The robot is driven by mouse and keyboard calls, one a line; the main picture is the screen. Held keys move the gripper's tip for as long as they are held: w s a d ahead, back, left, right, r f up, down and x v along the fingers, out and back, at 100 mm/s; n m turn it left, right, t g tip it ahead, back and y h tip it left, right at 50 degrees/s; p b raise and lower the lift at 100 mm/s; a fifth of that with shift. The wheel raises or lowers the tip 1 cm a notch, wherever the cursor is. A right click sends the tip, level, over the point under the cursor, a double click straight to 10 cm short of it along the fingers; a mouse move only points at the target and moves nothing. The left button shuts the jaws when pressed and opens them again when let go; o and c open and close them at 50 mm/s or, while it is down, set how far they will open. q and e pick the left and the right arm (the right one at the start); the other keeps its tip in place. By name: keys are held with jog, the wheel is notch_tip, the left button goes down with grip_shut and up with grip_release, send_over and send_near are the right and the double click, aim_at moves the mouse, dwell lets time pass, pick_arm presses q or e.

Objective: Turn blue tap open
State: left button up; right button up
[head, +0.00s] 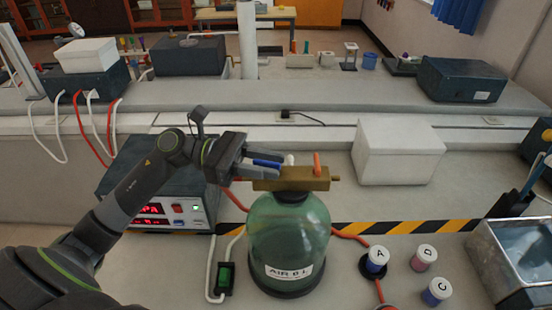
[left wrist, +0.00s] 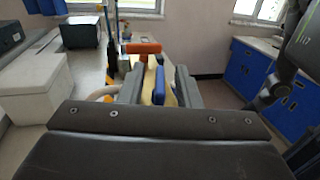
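The blue tap handle (head: 267,163) sits at the left of the brass manifold (head: 290,181) on top of a green glass bottle (head: 287,235) labelled AIR. My left gripper (head: 264,162) is at the handle, with its fingers on either side of it. In the left wrist view the blue handle (left wrist: 159,86) shows between my left gripper's two grey fingers (left wrist: 158,88), with gaps visible, so the gripper looks open. Contact cannot be told. An orange tap handle (head: 317,164) stands upright on the manifold; it also shows in the left wrist view (left wrist: 142,48). My right gripper is out of view.
A power supply box (head: 200,212) with a red display stands left of the bottle. Jars lettered A (head: 376,260), D (head: 423,258) and C (head: 436,292) stand to the right. A white box (head: 398,152) is behind, and a metal tank (head: 515,262) at the right edge.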

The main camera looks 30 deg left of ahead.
pick_arm(q)
jog(key=shift+w+d, duration=0.2)
jog(key=shift+d, duration=0.7)
grip_shut()
